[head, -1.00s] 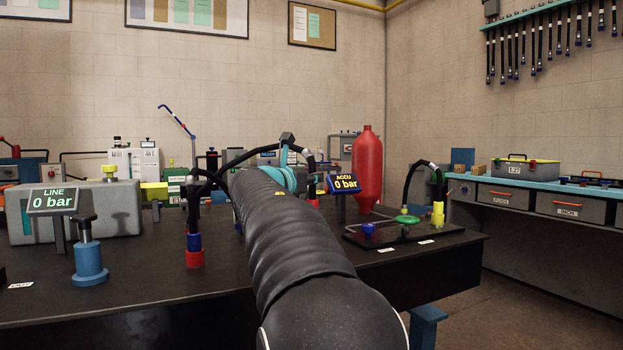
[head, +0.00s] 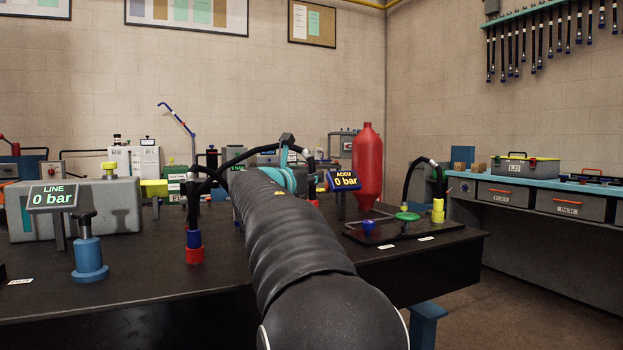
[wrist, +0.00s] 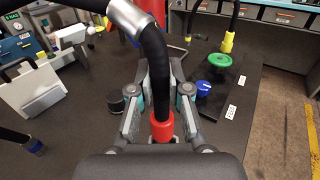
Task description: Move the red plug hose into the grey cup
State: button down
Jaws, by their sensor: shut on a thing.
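My gripper (wrist: 160,112) is shut on the red plug (wrist: 162,126) at the end of a black hose (wrist: 155,70) in the wrist view. The hose rises from the plug to a metal collar (wrist: 130,18). A short dark cylinder (wrist: 116,103) stands just left of the left finger in the wrist view. It may be the grey cup, but I cannot tell. Whether the plug touches anything below is hidden.
A blue plug (head: 194,239) on another hose sits in a red cup (head: 194,255). To the right are a blue knob (wrist: 203,88), a green knob (wrist: 220,60) and a yellow plug (wrist: 227,42). A red bottle (head: 368,165) stands behind. The bench front is mostly clear.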

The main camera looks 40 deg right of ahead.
aim_at(310, 197)
jog(key=shift+f+b, duration=1.75)
jog(key=shift+f, duration=0.55)
jog(key=c, duration=1)
grip_release()
jog(key=shift+c, duration=0.2)
jog(key=shift+a, duration=0.1)
jog(key=v, duration=1.2)
